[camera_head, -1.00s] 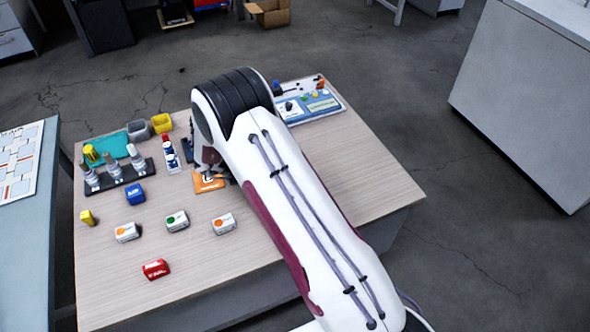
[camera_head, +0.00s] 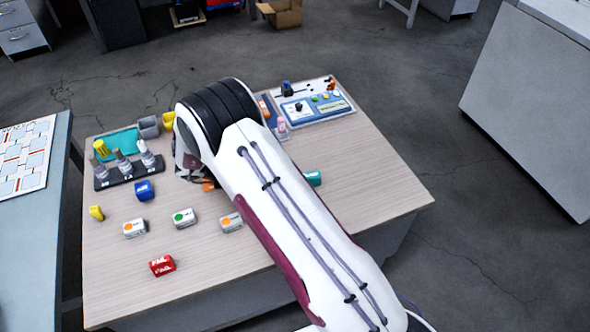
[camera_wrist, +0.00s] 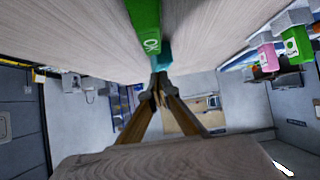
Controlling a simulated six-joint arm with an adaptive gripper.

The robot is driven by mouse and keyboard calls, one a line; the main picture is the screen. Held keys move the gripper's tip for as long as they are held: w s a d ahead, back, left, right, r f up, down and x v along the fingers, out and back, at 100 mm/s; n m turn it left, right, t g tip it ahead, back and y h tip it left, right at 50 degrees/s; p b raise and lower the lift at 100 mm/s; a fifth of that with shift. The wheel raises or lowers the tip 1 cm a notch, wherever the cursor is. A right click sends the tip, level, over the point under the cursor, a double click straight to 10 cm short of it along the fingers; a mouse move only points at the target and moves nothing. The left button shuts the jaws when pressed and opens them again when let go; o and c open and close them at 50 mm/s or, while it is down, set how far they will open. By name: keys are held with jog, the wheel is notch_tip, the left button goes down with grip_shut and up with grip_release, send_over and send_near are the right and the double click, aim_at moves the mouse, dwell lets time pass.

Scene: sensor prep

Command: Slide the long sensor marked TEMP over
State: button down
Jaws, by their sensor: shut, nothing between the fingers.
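I cannot pick out a sensor marked TEMP in either view; no such label is readable. My gripper (camera_wrist: 160,88) is shut and empty in the wrist view, its fingertips together. A green block marked OK (camera_wrist: 149,32) and a teal piece (camera_wrist: 160,52) show just past the tips; I cannot tell whether they touch. In the head view my arm covers the fingers and the table spot below them. An orange piece (camera_head: 208,186) peeks out beside the wrist there. An orange-and-blue item (camera_head: 264,106) lies right of my wrist, with a small pink-capped bottle (camera_head: 281,128) near it.
A dark rack (camera_head: 128,175) holds several vials at the left, near a blue block (camera_head: 145,190). White blocks with coloured dots (camera_head: 184,217) and a red block (camera_head: 162,265) lie in front. The table's right side is mostly clear.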

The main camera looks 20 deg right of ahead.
jog(key=shift+a, duration=2.7)
jog(key=shift+r, duration=0.1)
